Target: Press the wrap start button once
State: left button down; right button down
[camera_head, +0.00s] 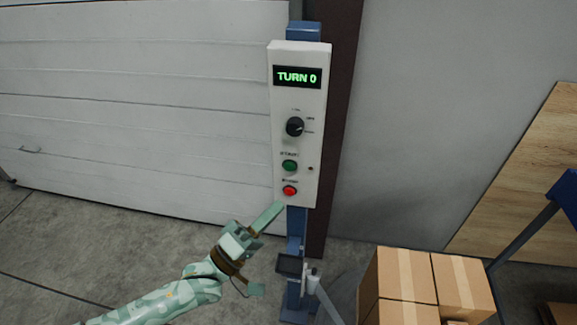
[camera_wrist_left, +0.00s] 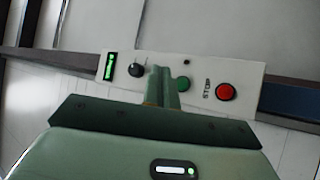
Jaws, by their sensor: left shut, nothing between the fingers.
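A white control panel (camera_head: 318,150) is fixed to a blue post. Its display (camera_head: 297,77) reads "TURN 0" in green. The green start button (camera_head: 289,165) sits below a black knob and above the red stop button (camera_head: 289,190). My left gripper (camera_head: 276,208) is shut and empty, its fingertips pointing up at the panel's lower left, just below the red button in the head view. In the left wrist view the shut fingers (camera_wrist_left: 170,88) overlap the panel beside the green button (camera_wrist_left: 183,84); the fingertips' distance from it is unclear. My right gripper is not in view.
The black knob (camera_head: 295,127) is on the same panel. The blue post (camera_head: 304,30) stands before a white shutter door (camera_head: 130,100). Cardboard boxes (camera_head: 405,275) stand at the lower right, with a wooden board (camera_head: 530,180) behind. Grey floor (camera_head: 100,250) is clear at the left.

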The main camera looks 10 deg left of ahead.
aim_at(289, 167)
pick_arm(q)
jog(key=w+b, duration=0.4)
jog(key=w, duration=0.4)
jog(key=shift+w, duration=0.35)
dwell(1.3)
dwell(0.5)
jog(key=shift+w, duration=0.4)
